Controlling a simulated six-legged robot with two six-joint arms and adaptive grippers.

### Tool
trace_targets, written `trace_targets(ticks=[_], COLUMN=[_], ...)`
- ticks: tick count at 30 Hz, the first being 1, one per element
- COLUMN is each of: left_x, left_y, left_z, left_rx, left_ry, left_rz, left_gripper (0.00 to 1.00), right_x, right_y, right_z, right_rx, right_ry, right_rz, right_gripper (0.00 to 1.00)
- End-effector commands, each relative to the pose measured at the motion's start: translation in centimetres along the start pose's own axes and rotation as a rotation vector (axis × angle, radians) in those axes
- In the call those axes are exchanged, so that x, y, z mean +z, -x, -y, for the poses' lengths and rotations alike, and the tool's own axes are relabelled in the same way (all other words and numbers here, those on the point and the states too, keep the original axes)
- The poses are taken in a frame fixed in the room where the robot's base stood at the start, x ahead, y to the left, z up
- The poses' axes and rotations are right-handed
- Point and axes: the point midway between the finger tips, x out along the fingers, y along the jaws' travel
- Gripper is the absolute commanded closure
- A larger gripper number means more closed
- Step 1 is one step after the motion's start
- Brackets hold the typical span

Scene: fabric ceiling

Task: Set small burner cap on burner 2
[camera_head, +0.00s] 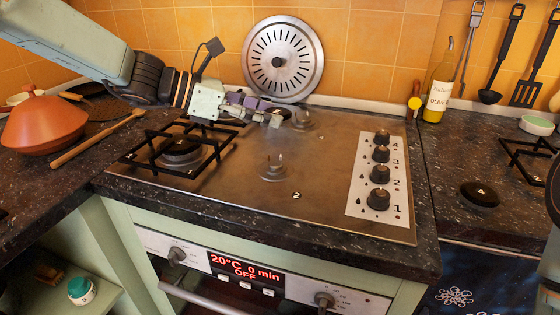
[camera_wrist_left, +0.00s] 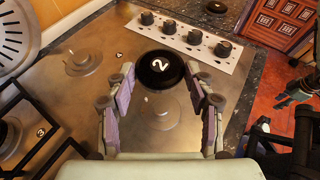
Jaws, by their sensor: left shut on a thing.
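My left gripper (camera_head: 276,117) is above the back middle of the steel cooktop (camera_head: 225,185). It is shut on a round black burner cap marked 2 (camera_wrist_left: 160,68), which shows between the fingertips in the left wrist view. In the head view the cap (camera_head: 284,112) is a small dark shape, partly hidden by the fingers. Burner 2 (camera_head: 272,170) is bare, with its label on the steel in front of it. The held cap is behind and above it in the head view.
Bare burner 4 (camera_head: 303,121) is behind burner 2. A black grate (camera_head: 180,150) covers the left burner. Knobs (camera_head: 379,174) line the right side. A cap marked 4 (camera_head: 480,194) lies on the right counter. A round metal disc (camera_head: 284,50) leans on the wall.

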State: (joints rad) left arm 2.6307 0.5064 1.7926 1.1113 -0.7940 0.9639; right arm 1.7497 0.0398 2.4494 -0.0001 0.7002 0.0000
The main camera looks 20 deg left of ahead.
Motion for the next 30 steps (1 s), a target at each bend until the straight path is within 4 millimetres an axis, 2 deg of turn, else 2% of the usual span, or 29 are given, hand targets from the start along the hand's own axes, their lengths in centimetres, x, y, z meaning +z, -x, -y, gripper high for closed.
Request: trace_targets(ticks=[5,13,20,27,30], left_x=[-0.8,-5.2,-6.6,-9.4,-9.4], left_y=[-0.1,-1.7,-2.3,-3.6,-3.6], left_z=[0.2,0.5,0.4,0.3,0.2], left_rx=[0.0,0.001,0.001,0.0,0.001], left_ry=[0.002,0.003,0.001,0.001,-0.002], left_rz=[0.001,0.0,0.001,0.0,0.001], left_gripper=[0.78,0.78,0.78,0.78,0.78], right_x=[0.0,0.1,0.0,0.0,0.0], right_y=[-0.3,-2.1,-2.6,-3.8,-3.7], right_z=[0.0,0.0,0.0,0.0,0.0], right_rx=[0.0,0.0,0.0,0.0,0.0], right_ry=[0.0,0.0,0.0,0.0,0.0], right_rz=[0.001,0.001,0.001,0.001,0.001], right_gripper=[0.6,0.6,0.6,0.6,0.6])
